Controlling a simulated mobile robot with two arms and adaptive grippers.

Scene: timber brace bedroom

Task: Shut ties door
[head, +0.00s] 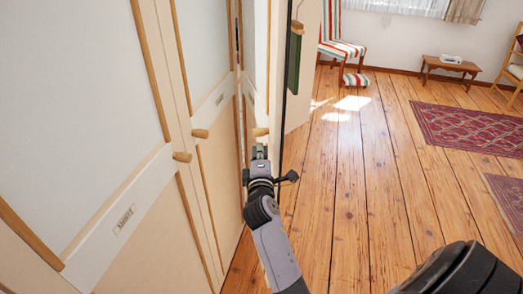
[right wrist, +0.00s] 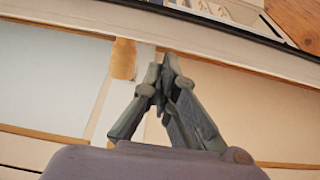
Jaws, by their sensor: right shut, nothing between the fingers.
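Pale wardrobe doors with wooden trim fill the left of the head view. One closed door (head: 150,215) carries a small label that I cannot read surely. Farther along, a door (head: 303,75) stands open, seen nearly edge-on, with a dark green strip (head: 293,65) on it. I cannot read a ties label. My right gripper (head: 260,152) is shut and empty, low beside the wardrobe front near a wooden knob (head: 261,132). In the right wrist view its fingertips (right wrist: 162,72) meet near a wooden knob (right wrist: 123,60); contact is unclear. My left gripper is out of view.
More wooden knobs (head: 182,157) stick out from the wardrobe front. The plank floor (head: 350,210) is open to the right. A striped chair (head: 340,45), a small wooden table (head: 450,66) and a red patterned rug (head: 465,128) are farther off.

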